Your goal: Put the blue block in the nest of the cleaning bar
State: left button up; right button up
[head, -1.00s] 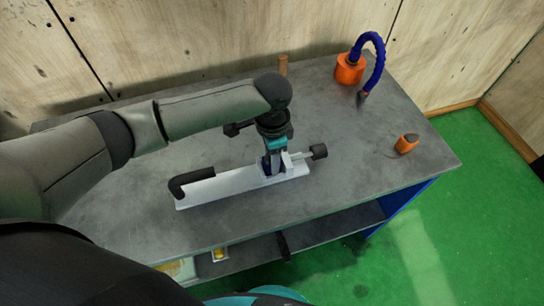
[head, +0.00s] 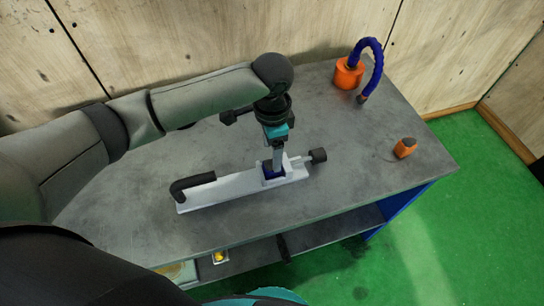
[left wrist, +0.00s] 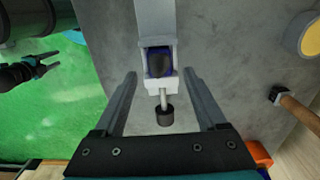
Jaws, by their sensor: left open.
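The white cleaning bar (head: 230,188) lies on the grey bench, with a black handle at its left end and a black knob at its right. The blue block (head: 272,170) sits within the nest (head: 285,174) near the knob end. In the left wrist view the block (left wrist: 159,63) is framed by the nest walls, its dark top facing up. My left gripper (head: 277,158) is just above the block. Its fingers (left wrist: 162,85) are wide apart with nothing between them. My right gripper (left wrist: 42,64) shows far off at the left of the wrist view, its fingers apart and empty.
An orange base with a blue hose (head: 348,72) stands at the back right of the bench. A small orange object (head: 405,148) lies near the right edge. In the wrist view a wooden handle (left wrist: 302,110) lies at the right.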

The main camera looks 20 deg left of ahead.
pick_arm(q)
notch_tip(320, 180, up, 7)
jog(key=p, duration=0.1)
